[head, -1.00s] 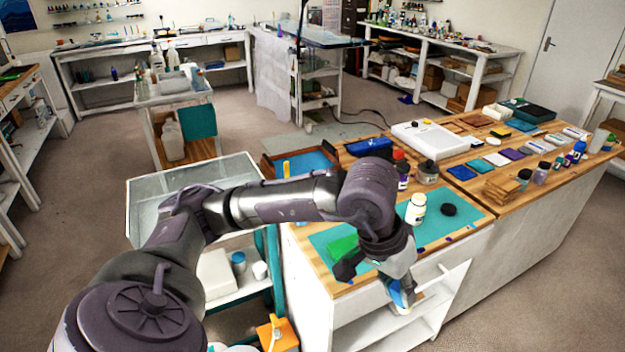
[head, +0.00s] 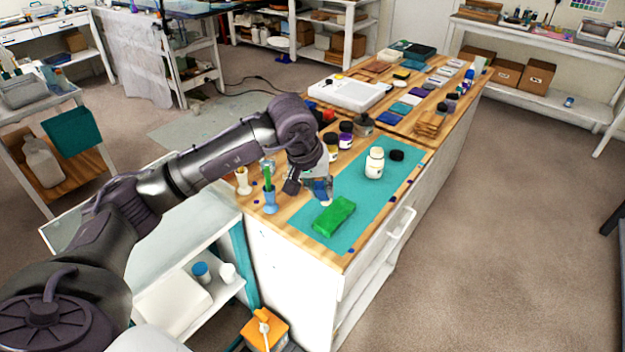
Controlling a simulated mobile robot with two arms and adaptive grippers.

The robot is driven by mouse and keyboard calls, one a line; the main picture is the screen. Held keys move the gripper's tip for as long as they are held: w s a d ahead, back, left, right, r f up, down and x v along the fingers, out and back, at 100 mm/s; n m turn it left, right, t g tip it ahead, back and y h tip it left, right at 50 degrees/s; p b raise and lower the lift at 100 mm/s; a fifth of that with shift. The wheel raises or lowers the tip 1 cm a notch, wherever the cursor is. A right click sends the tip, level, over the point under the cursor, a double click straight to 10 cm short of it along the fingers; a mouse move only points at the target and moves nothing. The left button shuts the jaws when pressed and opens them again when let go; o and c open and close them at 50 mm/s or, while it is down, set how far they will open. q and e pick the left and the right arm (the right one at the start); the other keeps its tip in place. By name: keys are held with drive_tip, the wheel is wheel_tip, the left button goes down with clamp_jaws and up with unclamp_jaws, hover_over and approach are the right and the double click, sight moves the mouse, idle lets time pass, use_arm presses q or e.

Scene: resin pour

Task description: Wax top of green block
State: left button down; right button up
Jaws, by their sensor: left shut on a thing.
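The green block (head: 333,216) lies flat on a teal mat (head: 350,194) at the front of the workbench, and its top is clear to see. My left gripper (head: 308,188) is just behind the block, above the mat's left edge. It is shut on a small blue thing with a white end (head: 321,189), perhaps an applicator, partly hidden by the fingers. The white end points down, apart from the block as far as I can tell. An open white jar (head: 375,163) stands on the mat, with a black lid (head: 397,155) beside it. My right gripper is out of view.
Left of the mat stand a blue holder (head: 270,202) with a green-handled tool and a cream holder (head: 243,180). Dark-lidded jars (head: 346,135) stand behind the gripper. The mat is bare between block and white jar.

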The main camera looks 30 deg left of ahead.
use_arm(q)
wheel_tip(320, 180, down, 6)
drive_tip(key=w+a+n+b, duration=0.1)
drive_tip(key=w+b, duration=0.1)
drive_tip(key=shift+w+a+y+b, duration=0.25)
drive_tip(key=shift+a+y+b, duration=0.05)
drive_tip(key=shift+a, duration=0.1)
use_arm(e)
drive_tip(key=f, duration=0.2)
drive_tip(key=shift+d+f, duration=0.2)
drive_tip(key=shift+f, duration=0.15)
use_arm(q)
drive_tip(key=shift+a, duration=0.1)
